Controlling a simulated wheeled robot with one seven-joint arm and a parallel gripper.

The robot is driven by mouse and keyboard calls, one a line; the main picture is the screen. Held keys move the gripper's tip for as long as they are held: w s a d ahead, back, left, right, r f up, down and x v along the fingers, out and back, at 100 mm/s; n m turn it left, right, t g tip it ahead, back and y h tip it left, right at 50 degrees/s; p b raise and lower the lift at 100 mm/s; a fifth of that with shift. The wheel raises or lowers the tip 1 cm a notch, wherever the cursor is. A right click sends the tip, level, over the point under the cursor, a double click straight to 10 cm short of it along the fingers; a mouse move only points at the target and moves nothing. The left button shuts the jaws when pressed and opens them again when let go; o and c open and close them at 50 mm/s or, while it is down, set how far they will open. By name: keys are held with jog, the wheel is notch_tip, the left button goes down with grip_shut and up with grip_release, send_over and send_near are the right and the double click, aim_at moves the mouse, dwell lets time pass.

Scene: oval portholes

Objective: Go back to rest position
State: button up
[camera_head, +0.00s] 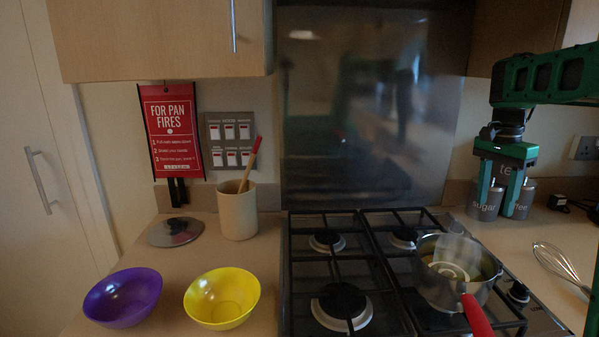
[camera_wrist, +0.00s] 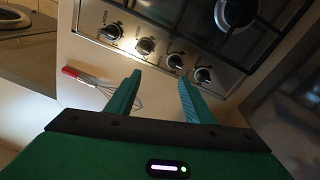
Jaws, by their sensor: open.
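My gripper (camera_head: 498,200) hangs from my green arm at the right of the head view, fingers pointing down in front of the sugar and coffee canisters. It is open, with nothing between its fingers. In the wrist view my gripper's two green fingers (camera_wrist: 156,97) are spread apart over the counter beside the hob knobs.
A steel pot (camera_head: 432,285) with a red handle sits on the hob (camera_head: 372,262). A whisk (camera_head: 560,262) lies on the right counter; it also shows in the wrist view (camera_wrist: 100,84). Purple (camera_head: 122,297) and yellow (camera_head: 222,298) bowls, a lid (camera_head: 174,232) and a utensil pot (camera_head: 237,212) stand left.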

jog(key=s+a+f+n, duration=0.2)
jog(key=s+f, duration=0.2)
jog(key=s, duration=0.7)
jog(key=s+a+f+n, duration=0.3)
jog(key=s+f, duration=0.1)
jog(key=s, duration=0.8)
jog(key=s+a+f+n+y, duration=0.1)
jog(key=s+a+f+n, duration=0.2)
jog(key=s, duration=0.8)
jog(key=shift+s+f, duration=0.3)
jog(key=shift+f, duration=0.4)
jog(key=shift+w+f, duration=0.25)
jog(key=shift+w, duration=0.35)
